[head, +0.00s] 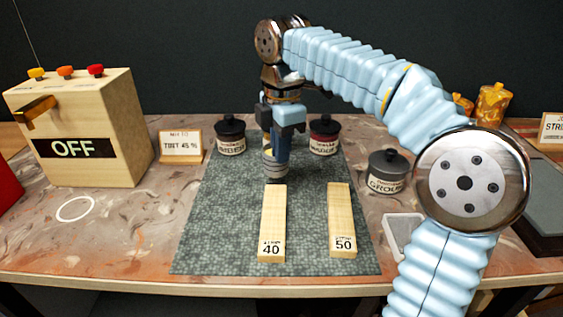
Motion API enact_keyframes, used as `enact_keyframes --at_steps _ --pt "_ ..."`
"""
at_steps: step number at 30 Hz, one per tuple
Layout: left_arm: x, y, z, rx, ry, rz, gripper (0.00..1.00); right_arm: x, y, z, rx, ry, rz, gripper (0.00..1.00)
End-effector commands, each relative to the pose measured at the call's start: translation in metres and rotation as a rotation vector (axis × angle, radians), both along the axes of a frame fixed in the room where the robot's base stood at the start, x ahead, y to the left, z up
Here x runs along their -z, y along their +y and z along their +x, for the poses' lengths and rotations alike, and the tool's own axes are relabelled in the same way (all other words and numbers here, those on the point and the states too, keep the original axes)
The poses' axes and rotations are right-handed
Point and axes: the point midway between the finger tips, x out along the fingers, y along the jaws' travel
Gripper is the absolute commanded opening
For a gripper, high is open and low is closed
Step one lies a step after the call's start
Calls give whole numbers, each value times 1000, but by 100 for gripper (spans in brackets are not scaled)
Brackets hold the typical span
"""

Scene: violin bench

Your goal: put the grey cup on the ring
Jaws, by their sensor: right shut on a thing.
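The grey cup (270,167) is a small, dark grey thing with a pale band, low at the fingers of my right gripper (277,150). The gripper points down over the green-grey mat and is shut on the cup. The fingers hide much of the cup, and I cannot tell whether its base touches the mat. The ring (59,213) is a thin white circle lying flat on the bench at the left, in front of the OFF box. It is empty and well apart from the cup. My left gripper is not in view.
Wooden blocks marked 40 (272,222) and 50 (341,220) lie on the mat (215,240). Lidded jars (231,137) stand behind, and a dark jar (388,172) stands right. The switch box (90,125) and tint sign (181,147) are left. Bench around the ring is clear.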

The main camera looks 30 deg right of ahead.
Motion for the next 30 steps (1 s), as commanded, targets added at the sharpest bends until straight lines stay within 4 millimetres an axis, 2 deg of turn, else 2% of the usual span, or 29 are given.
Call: enact_keyframes --at_steps 3,6,17,18,23,30 --pt "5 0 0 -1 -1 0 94 23 -4 1 0 3 -1 0" --pt "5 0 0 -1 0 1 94 33 -3 1 0 1 0 0" --pt "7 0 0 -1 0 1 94 37 -3 1 0 1 0 0" --pt "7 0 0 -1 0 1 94 38 -3 1 0 1 0 9" --pt "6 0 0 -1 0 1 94 37 -3 1 0 1 0 33" --pt "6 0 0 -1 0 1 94 37 -3 1 0 1 0 33"
